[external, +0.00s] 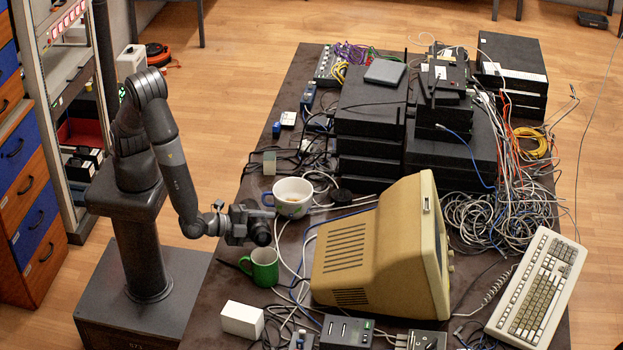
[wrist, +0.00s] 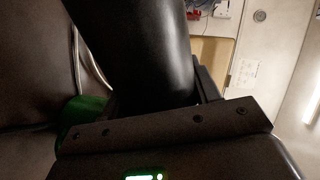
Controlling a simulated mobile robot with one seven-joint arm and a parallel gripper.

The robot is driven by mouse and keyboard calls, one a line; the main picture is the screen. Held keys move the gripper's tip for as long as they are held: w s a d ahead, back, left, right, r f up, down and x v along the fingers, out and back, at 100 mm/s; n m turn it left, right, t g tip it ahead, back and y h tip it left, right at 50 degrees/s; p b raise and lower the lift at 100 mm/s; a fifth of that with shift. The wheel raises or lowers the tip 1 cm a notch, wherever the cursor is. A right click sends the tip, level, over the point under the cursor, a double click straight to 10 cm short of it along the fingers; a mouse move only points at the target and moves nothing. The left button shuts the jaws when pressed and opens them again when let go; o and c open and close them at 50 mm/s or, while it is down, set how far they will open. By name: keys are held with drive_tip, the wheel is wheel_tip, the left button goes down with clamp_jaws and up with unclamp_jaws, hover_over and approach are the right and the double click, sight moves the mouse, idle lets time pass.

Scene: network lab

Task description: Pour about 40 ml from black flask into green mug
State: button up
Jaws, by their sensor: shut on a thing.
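My gripper (external: 241,224) is shut on the black flask (external: 260,233), above the table's left edge. In the wrist view the flask (wrist: 140,50) fills the space between the fingers. It looks tilted in the external view, but its exact angle and its mouth are hard to make out. The green mug (external: 263,269) stands upright on the table just below the flask, with its handle to the left. Part of the mug (wrist: 84,122) shows at the left in the wrist view, behind the gripper. No liquid stream is visible, and the mug's contents cannot be made out.
A white bowl-like cup (external: 289,197) stands close behind the gripper. A beige monitor (external: 372,250) is to the right of the mug, with loose cables between. A white box (external: 241,320) stands in front of the mug. Black devices are stacked at the back.

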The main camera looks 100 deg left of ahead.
drive_tip(key=shift+a+m, duration=0.1)
drive_tip(key=shift+m, duration=0.3)
drive_tip(key=shift+r+m+y, duration=0.3)
drive_tip(key=shift+r+m, duration=0.05)
drive_tip(key=shift+m, duration=0.05)
drive_tip(key=shift+s+a, duration=0.15)
drive_tip(key=shift+s, duration=0.05)
idle(0.3)
drive_tip(key=shift+s+a+f, duration=0.2)
drive_tip(key=shift+s+a, duration=0.1)
drive_tip(key=shift+a, duration=0.05)
drive_tip(key=shift+s+a+r, duration=0.1)
drive_tip(key=shift+a+r, duration=0.05)
drive_tip(key=shift+r, duration=0.05)
idle(0.5)
drive_tip(key=shift+a+f, duration=0.1)
drive_tip(key=shift+a, duration=0.1)
drive_tip(key=shift+p, duration=0.3)
idle(0.6)
